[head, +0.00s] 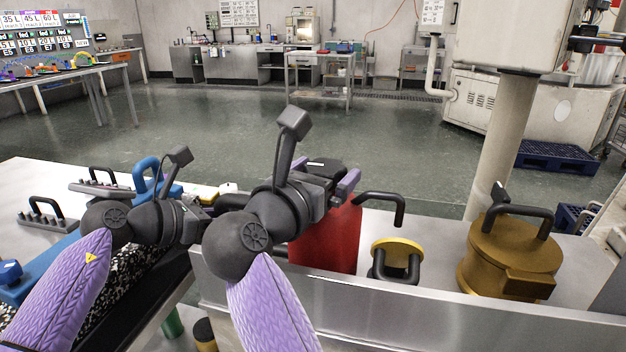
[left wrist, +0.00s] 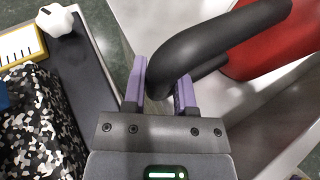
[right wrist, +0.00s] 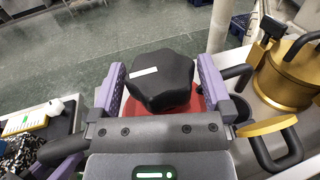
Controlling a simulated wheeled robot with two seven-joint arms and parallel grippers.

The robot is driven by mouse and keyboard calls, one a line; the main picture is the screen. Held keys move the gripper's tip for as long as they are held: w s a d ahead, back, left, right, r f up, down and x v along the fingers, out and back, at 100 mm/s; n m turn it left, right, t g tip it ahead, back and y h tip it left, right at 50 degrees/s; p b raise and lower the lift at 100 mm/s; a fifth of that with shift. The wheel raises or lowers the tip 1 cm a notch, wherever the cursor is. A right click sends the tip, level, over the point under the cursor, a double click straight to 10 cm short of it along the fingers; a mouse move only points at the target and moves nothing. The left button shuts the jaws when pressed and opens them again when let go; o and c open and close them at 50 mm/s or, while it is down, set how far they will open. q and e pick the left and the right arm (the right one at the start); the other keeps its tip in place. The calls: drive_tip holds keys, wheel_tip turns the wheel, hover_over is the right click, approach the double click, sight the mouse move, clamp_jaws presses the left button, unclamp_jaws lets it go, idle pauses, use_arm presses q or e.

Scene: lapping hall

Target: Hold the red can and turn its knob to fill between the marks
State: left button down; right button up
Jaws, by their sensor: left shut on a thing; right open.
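The red can (head: 330,238) stands in the grey metal trough, partly hidden by my right arm. A lobed black knob (right wrist: 160,80) with a white line sits on its top; it also shows in the head view (head: 326,167). My left gripper (left wrist: 161,92) is shut on the can's black tube handle (left wrist: 225,38), at the can's left side; the red body shows at the right of that view (left wrist: 275,42). My right gripper (right wrist: 162,85) is open, with one finger on each side of the knob and gaps between. No fill marks or level can be made out on the can.
Right of the can are a yellow round lid (head: 397,248) with a black handle and a large brass-coloured can (head: 512,250). A column (head: 505,140) rises behind. Left are a speckled black-and-white block (left wrist: 42,125) and a yellow-framed gauge (left wrist: 18,48) with a white knob.

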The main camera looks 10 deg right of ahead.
drive_tip(key=v, duration=1.1)
idle(0.7)
use_arm(q)
drive_tip(key=shift+c, duration=1.6)
unclamp_jaws()
